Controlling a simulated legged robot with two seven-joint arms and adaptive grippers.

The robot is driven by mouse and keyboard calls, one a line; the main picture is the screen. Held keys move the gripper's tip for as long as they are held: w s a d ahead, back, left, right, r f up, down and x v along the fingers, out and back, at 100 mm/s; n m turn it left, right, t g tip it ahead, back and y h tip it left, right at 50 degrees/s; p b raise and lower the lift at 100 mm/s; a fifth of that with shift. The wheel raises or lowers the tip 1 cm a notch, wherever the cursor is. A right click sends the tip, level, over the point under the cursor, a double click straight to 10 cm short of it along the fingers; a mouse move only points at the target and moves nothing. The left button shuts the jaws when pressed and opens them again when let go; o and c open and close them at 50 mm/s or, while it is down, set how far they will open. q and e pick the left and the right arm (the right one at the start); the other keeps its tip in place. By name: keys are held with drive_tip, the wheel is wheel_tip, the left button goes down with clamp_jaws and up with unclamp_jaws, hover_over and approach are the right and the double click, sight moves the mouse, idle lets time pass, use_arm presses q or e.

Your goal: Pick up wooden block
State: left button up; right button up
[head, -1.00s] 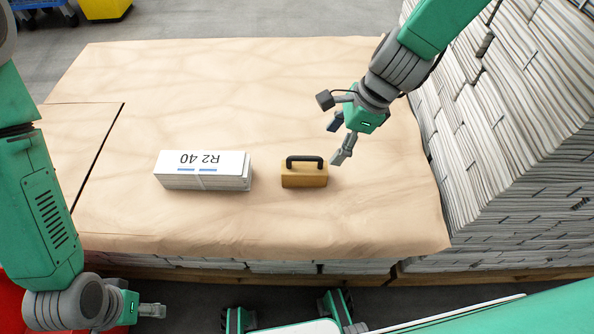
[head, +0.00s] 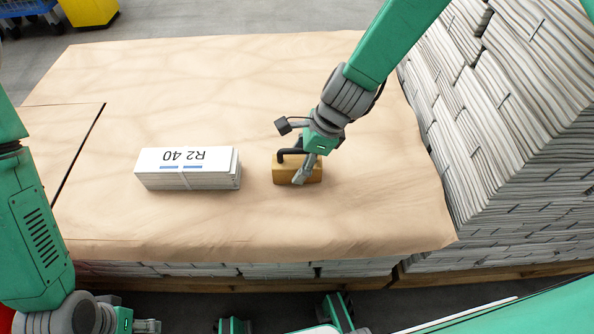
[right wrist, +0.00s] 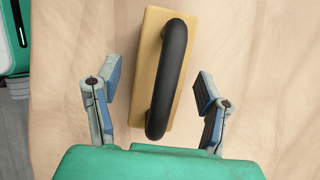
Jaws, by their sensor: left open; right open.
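The wooden block (head: 283,175) is tan with a black arched handle on top. It lies on the brown paper sheet (head: 350,215), right of the newspaper bundle. My right gripper (head: 300,168) is over the block in the head view and partly hides it and the handle. In the right wrist view, the block (right wrist: 152,50) and its black handle (right wrist: 167,80) lie between the open fingers of my right gripper (right wrist: 157,98), with gaps on both sides. My left gripper (head: 148,326) is open and empty at the lower left, below the stack's front edge.
A newspaper bundle (head: 190,180) with a white label reading R2 40 lies left of the block. A tall stack of newspapers (head: 510,130) rises along the right side. The paper-covered surface behind the block is clear. A yellow bin (head: 92,10) stands on the floor far back left.

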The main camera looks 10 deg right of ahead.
drive_tip(key=shift+x, duration=0.8)
drive_tip(key=shift+r, duration=0.1)
drive_tip(key=shift+c, duration=0.5)
drive_tip(key=c, duration=1.3)
drive_tip(key=shift+c, duration=0.2)
